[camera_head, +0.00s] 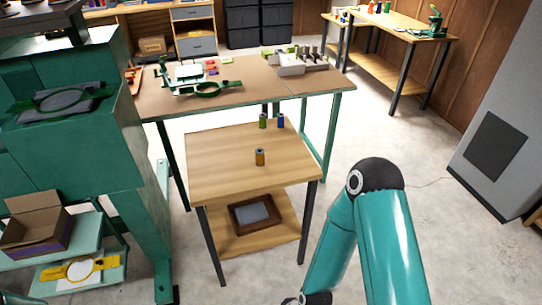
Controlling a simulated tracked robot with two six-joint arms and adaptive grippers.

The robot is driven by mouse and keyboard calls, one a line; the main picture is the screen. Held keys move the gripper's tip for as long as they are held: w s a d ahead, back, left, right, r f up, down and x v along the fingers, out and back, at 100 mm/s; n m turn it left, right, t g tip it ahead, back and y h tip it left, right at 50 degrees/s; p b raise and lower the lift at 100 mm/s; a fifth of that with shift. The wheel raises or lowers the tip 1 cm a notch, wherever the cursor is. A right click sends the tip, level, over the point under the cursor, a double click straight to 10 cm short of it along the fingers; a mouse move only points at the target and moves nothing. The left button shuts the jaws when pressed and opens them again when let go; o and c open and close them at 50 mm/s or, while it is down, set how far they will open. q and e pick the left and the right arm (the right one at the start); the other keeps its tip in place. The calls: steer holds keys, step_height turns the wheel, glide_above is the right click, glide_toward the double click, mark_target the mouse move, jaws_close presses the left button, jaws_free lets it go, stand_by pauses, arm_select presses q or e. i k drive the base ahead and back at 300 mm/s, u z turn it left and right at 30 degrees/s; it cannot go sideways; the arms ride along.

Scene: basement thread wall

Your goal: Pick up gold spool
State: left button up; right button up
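The gold spool (260,157) stands upright on the small wooden side table (220,178), right of the tabletop's middle. A green spool (263,121) and a blue spool (281,121) stand side by side near the table's back edge. My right arm rises in teal at the lower right, beside the table's right side. Its gripper is not visible. No clear part of my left gripper shows. Nothing touches the gold spool.
A larger workbench (150,107) with a green embroidery hoop machine and a grey spool rack (300,66) stands behind. A large green machine (75,150) fills the left side. The small table's lower shelf holds a framed tray (232,222). Open floor lies to the right.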

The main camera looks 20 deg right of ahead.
mark_target(260, 151)
steer(key=u, duration=0.4)
steer(key=i, duration=0.9)
steer(key=z, duration=0.15)
